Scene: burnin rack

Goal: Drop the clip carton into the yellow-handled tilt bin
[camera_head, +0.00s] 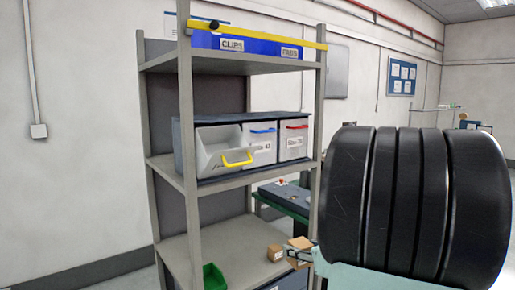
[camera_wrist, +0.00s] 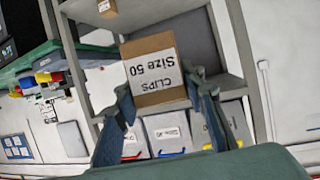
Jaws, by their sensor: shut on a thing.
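The clip carton (camera_wrist: 152,70), a brown box labelled "CLIPS Size 50", is between the two fingers of my gripper (camera_wrist: 162,88) in the wrist view. My gripper is shut on it. In the head view the held carton (camera_head: 301,257) shows at the lower right edge of the rack, left of my dark arm, which hides most of the gripper. The yellow-handled tilt bin (camera_head: 215,150) is at the left of the middle shelf, tipped forward with its top open. It also shows in the wrist view (camera_wrist: 236,118). The carton is below and right of this bin in the head view.
Blue-handled (camera_head: 260,146) and red-handled (camera_head: 292,142) bins stand right of the tilt bin, apparently closed. A small carton (camera_head: 276,253) and a green bin (camera_head: 213,277) are lower on the rack. A blue clips bin (camera_head: 262,46) sits on top behind a yellow bar (camera_head: 255,33). Rack posts (camera_head: 188,140) flank the shelves.

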